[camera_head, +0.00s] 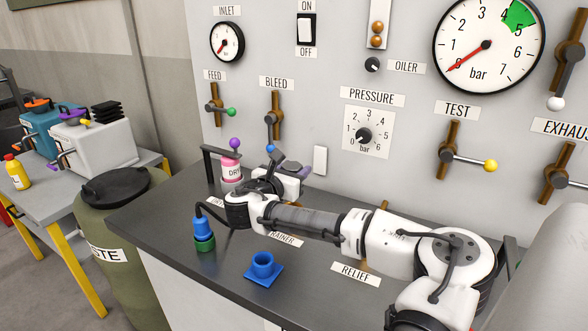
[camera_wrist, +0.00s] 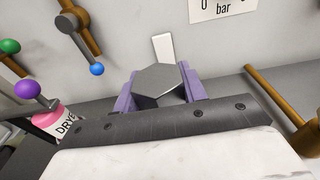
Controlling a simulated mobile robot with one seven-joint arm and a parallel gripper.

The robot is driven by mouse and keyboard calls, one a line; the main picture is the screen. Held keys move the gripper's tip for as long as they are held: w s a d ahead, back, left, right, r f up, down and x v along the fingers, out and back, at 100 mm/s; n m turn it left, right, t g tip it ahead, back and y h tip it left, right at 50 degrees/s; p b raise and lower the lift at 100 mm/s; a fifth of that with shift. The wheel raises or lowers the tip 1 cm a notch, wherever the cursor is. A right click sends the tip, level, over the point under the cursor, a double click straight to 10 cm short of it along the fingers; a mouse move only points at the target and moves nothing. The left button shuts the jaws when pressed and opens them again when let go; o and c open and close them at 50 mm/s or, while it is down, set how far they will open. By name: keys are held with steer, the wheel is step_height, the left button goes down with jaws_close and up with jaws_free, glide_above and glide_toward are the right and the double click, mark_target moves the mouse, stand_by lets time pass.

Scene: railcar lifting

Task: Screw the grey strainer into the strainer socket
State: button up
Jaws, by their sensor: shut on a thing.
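The grey strainer (camera_wrist: 160,80) shows a hexagonal face in the wrist view, between the two purple fingers of my gripper (camera_wrist: 158,90). The gripper is shut on it. In the head view my gripper (camera_head: 291,178) is over the back of the dark worktop, left of the white wall plate; the strainer's grey end shows faintly there. A partly hidden label (camera_head: 285,240) ending in "RAINER" lies on the worktop in front of my arm. I cannot make out the strainer socket; my arm covers the worktop behind that label.
A pink-and-white dryer bottle (camera_head: 231,170) with a purple knob stands left of my gripper. The bleed handle (camera_head: 275,115) hangs above. The front-left worktop is partly clear.

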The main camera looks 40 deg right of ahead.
steer(key=shift+f+b, duration=1.45)
steer(key=shift+f, duration=1)
steer(key=shift+f+b, duration=1.1)
steer(key=shift+f, duration=0.85)
steer(key=o, duration=1.3)
steer(key=shift+a, duration=0.1)
steer(key=b+v, duration=0.1)
steer(key=v, duration=0.5)
steer(key=shift+s+a+b, duration=0.15)
steer(key=shift+a+b, duration=0.15)
steer(key=shift+a, duration=0.05)
steer(key=shift+s+a+r, duration=0.1)
steer(key=shift+s+a, duration=0.05)
steer(key=shift+a, duration=0.1)
steer(key=shift+r, duration=0.1)
